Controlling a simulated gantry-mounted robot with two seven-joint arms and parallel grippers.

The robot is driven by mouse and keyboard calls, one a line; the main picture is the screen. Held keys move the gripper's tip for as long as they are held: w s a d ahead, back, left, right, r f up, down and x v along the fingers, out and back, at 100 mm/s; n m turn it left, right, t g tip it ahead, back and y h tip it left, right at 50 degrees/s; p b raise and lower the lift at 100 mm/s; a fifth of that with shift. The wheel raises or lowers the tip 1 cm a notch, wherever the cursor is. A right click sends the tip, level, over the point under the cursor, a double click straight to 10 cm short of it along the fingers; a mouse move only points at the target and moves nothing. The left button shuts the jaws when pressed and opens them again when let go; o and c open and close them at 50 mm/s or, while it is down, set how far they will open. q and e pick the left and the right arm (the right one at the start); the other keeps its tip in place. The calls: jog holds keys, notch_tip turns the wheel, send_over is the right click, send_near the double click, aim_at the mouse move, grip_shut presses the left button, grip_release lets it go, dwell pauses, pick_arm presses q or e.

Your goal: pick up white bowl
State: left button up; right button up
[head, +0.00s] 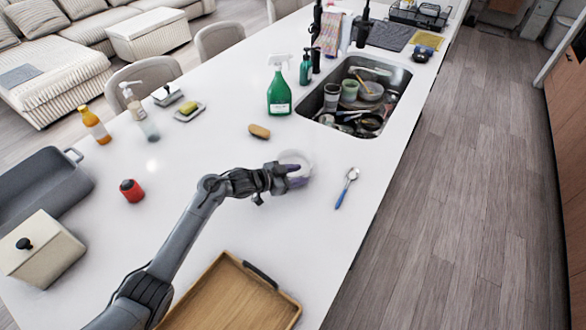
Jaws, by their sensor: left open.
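A white bowl (296,158) sits on the white island counter, short of the sink. It is pale against the pale counter, and my left gripper covers part of it. My left gripper (296,177) is at the bowl's near side, with its dark fingers over or beside the rim. The gripper is open. I cannot tell whether a finger touches the bowl. My right gripper is not in view.
A spoon with a blue handle (346,188) lies right of the bowl. A brown sponge (259,131) lies behind it. The sink (316,98) holds several dishes. A green spray bottle (279,92) stands left of the sink. A wooden tray (228,298) lies in front.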

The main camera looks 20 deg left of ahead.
pick_arm(q)
jog(key=shift+c, duration=0.4)
grip_shut()
